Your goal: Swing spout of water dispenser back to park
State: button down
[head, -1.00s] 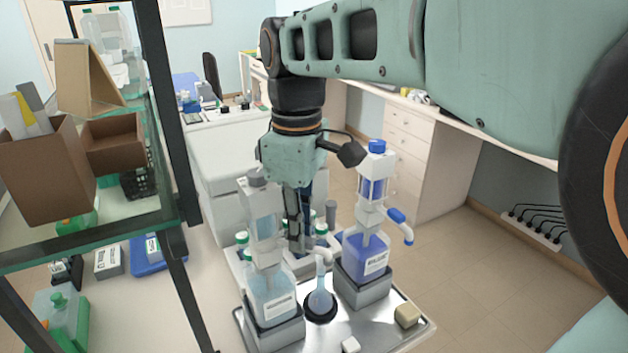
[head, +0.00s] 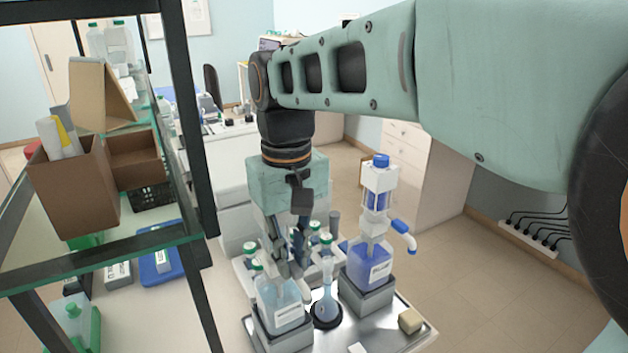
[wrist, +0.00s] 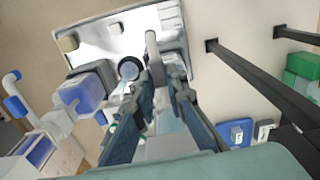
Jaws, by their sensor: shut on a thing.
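The water dispenser (head: 283,309), a clear bottle with pale blue liquid, stands on a grey base at the left of the metal tray. My gripper (head: 291,268) is down at its top and hides the pump and spout in the head view. In the wrist view my gripper (wrist: 163,62) has its fingers on either side of the dispenser's upper part. It is shut on what appears to be the spout, though the contact is not clear. A flask (head: 327,303) in a black ring holder stands just right of the dispenser. It also shows in the wrist view (wrist: 129,68).
A blue-filled dispenser (head: 370,262) with its spout pointing right stands on the tray (head: 385,327) beyond the flask. A tan block (head: 411,320) lies at the tray's right. Green-capped bottles (head: 314,232) stand behind. A glass shelf with dark posts (head: 201,190) rises at the left.

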jog(key=shift+a, duration=0.1)
dwell(0.4)
jog(key=c, duration=1.9)
grip_release()
jog(key=shift+c, duration=0.2)
notch_tip(320, 180, up, 12)
